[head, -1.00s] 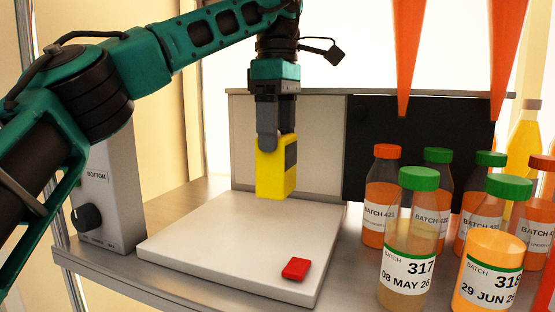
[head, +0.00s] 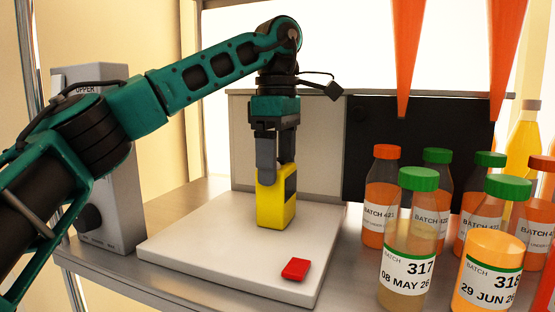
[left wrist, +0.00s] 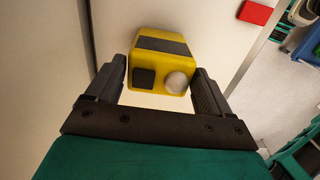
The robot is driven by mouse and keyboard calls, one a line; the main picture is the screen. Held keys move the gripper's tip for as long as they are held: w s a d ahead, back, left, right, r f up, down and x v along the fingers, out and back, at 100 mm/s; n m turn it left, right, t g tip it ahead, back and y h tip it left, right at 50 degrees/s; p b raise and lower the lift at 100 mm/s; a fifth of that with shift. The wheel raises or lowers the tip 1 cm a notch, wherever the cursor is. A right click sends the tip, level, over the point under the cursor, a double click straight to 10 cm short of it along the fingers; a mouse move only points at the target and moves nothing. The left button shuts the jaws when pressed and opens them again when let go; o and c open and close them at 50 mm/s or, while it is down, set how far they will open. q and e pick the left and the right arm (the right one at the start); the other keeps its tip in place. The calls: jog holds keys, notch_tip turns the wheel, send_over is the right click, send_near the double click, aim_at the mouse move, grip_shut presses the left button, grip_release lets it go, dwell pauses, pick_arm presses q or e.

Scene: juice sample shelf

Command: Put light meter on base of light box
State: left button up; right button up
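The light meter (head: 272,205) is a yellow block with a dark panel, upright over the rear middle of the white base of the light box (head: 200,245). Its lower end is at or just above the base; I cannot tell whether it touches. My left gripper (head: 277,172) points down with its fingers on either side of the meter's top and is shut on it. In the left wrist view the meter (left wrist: 160,60) lies between the two fingertips, showing a dark square and a pale round dome. My right gripper is not in view.
A red block (head: 295,269) lies on the base's front right. Bottles with green caps (head: 418,180) and orange caps (head: 387,152) crowd the right. A grey control box (head: 105,190) with a knob stands left. A dark panel (head: 415,150) stands behind. Orange spikes (head: 408,60) hang above.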

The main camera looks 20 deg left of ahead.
pick_arm(q)
jog(key=o, duration=0.3)
jog(key=shift+r, duration=3.9)
